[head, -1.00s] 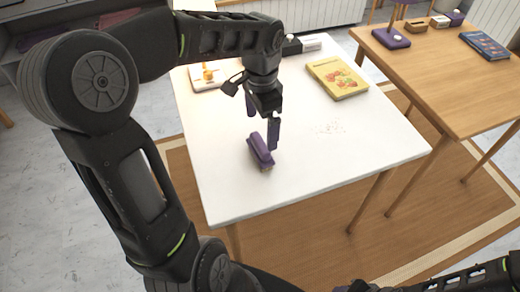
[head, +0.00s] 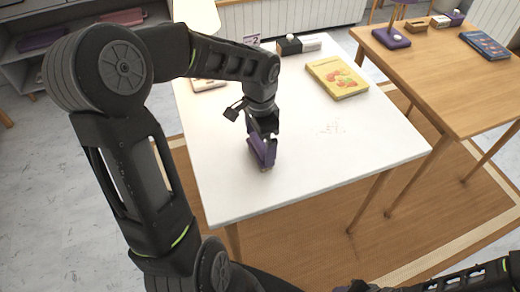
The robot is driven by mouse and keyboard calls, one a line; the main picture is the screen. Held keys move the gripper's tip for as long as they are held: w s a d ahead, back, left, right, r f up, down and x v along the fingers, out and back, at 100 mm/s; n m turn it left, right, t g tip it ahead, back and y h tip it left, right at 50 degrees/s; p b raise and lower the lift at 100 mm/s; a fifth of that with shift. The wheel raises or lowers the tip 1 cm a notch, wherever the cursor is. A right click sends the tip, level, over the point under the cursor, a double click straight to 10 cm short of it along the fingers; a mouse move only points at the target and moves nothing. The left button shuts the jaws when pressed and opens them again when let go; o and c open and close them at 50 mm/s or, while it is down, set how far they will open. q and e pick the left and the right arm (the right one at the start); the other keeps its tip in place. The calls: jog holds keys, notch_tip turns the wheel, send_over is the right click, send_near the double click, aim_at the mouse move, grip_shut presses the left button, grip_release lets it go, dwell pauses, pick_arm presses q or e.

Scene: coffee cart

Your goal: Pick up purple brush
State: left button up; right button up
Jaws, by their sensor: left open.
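The purple brush (head: 257,150) lies on the white table, left of its middle. My left gripper (head: 264,149) is down at the brush, pointing downward, with one finger in front of the brush's right side. Its fingers are open; the far finger is mostly hidden, and I cannot tell whether they touch the brush. The brush is partly covered by the gripper and still rests at the tabletop. My right arm shows only in the lower right corner, and its fingertips are not in view.
On the white table (head: 330,170) a yellow book (head: 337,78) lies at the back right, with a black and white item (head: 298,44) behind. Faint marks (head: 332,127) are on the tabletop. A wooden table (head: 450,80) stands at the right. The front right of the white table is clear.

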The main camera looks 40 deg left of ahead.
aim_at(260, 142)
dwell(0.6)
pick_arm(q)
jog(key=c, duration=1.3)
jog(key=shift+r, duration=0.1)
notch_tip(260, 142, up, 10)
jog(key=shift+f+p, duration=0.15)
jog(key=shift+p, duration=0.15)
